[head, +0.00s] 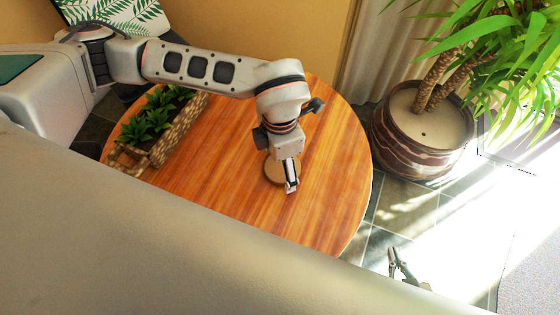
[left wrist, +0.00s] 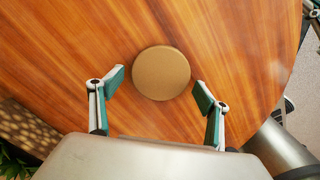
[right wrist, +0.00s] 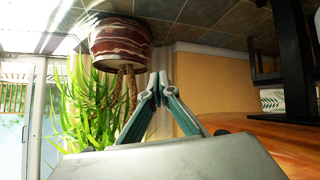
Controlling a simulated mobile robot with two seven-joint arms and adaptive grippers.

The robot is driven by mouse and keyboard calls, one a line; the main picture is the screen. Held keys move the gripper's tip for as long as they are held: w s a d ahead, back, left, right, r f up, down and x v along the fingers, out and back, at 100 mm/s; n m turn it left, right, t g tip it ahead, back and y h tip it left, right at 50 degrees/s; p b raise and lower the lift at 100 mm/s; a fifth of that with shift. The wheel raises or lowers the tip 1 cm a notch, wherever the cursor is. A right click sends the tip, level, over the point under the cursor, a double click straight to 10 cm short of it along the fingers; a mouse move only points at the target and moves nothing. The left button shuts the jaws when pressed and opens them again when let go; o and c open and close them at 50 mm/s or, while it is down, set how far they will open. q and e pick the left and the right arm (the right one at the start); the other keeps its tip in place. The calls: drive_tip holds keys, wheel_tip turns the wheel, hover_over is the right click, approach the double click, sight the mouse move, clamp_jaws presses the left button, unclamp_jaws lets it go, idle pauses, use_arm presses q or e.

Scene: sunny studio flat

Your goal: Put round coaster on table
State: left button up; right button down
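The round coaster (head: 271,171) is a flat tan disc lying on the round wooden table (head: 335,170). In the left wrist view the coaster (left wrist: 161,73) lies ahead of and between the fingertips, with nothing gripping it. My left gripper (head: 291,186) is over the table beside the coaster and hides part of it in the head view. Its two fingers (left wrist: 158,82) are spread wide and empty. My right gripper (head: 403,268) is away from the table, low at the right. In the right wrist view its fingertips (right wrist: 158,84) are together with nothing seen between them.
A woven planter (head: 172,140) with green plants stands on the table's left side. A large pot (head: 423,143) with a leafy plant stands on the floor right of the table. The table's right part is bare. A grey surface fills the lower left of the head view.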

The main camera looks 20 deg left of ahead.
sight(280, 167)
use_arm(q)
wheel_tip(280, 167, up, 6)
drive_tip(key=shift+w+r+p, duration=0.1)
drive_tip(key=shift+p, duration=0.55)
wheel_tip(280, 167, up, 6)
drive_tip(key=shift+p, duration=0.4)
drive_tip(key=shift+s, duration=0.25)
